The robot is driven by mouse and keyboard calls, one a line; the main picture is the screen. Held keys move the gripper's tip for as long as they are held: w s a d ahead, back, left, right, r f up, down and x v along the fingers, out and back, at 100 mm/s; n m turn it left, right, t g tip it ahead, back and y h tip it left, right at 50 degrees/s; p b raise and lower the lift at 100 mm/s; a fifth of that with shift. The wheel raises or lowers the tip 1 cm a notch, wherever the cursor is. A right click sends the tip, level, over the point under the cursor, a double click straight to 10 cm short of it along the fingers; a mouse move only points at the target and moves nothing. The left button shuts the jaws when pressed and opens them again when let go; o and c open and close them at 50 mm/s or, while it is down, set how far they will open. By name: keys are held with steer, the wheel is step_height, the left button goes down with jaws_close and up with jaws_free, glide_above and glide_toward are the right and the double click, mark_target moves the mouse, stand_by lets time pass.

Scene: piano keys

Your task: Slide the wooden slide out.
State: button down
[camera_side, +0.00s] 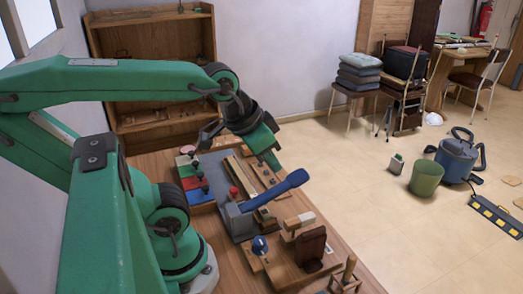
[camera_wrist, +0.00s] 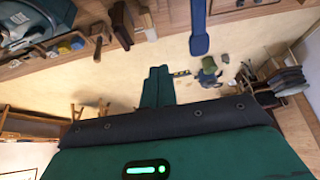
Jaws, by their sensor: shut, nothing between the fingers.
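Long wooden strips (camera_side: 240,176) lie on the grey panel of the work table in the side view; I cannot tell for sure which one is the slide. A wooden board with dark knobs (camera_side: 262,172) lies beside them. My gripper (camera_side: 274,165) hangs above this board, its green fingers pointing down, and partly hides it. In the wrist view my two green fingers (camera_wrist: 158,70) are pressed together with nothing between them. I cannot tell whether the fingertips touch anything.
A blue lever (camera_side: 285,188) on a grey block rises just in front of my gripper; it also shows in the wrist view (camera_wrist: 199,35). Red, green and blue blocks (camera_side: 194,180) stand left. A wooden fixture with a brown block (camera_side: 311,247) is nearer the camera.

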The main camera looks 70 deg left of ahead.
stand_by(0.3)
steer(key=c, duration=1.2)
jaws_free()
steer(key=shift+w+a, duration=0.15)
steer(key=shift+a, duration=0.05)
steer(key=shift+o, duration=0.2)
steer(key=n+g+h, duration=0.3)
steer(key=n+g, duration=0.6)
glide_toward(234, 189)
steer(key=shift+f, duration=0.2)
steer(key=shift+f, duration=0.1)
steer(key=shift+x, duration=3.85)
